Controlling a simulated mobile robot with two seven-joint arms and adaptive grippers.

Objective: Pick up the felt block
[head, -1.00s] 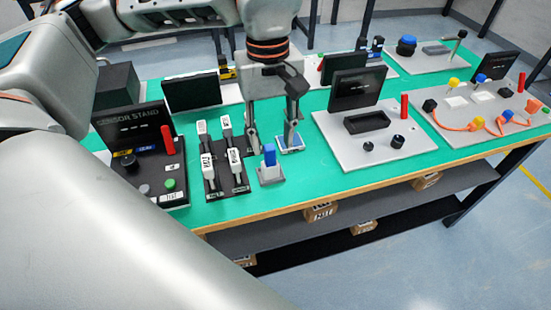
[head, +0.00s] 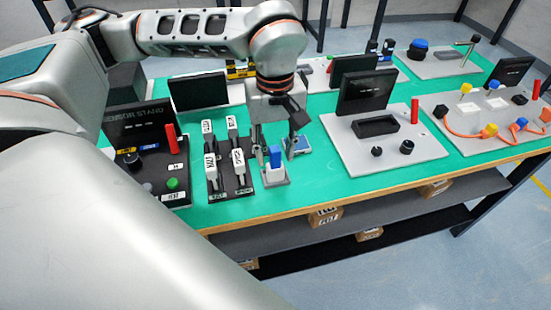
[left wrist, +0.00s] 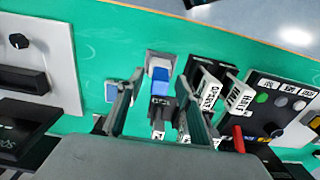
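A blue-topped upright block (head: 275,156) stands in a small grey-white holder (head: 275,177) near the table's front edge. It also shows in the left wrist view (left wrist: 160,75). I cannot confirm from its label that it is the felt block. My left gripper (head: 275,142) is just behind the block in the head view. Its fingers are spread and empty, and in the left wrist view (left wrist: 158,105) the block's holder lies ahead between and beyond them. A flat blue-and-white pad (head: 298,145) lies by the right finger. My right gripper is not in view.
A grey panel with a black screen (head: 375,150) is to the right. Bare green table (head: 320,180) lies between. Boxes (head: 325,216) sit on the shelf below.

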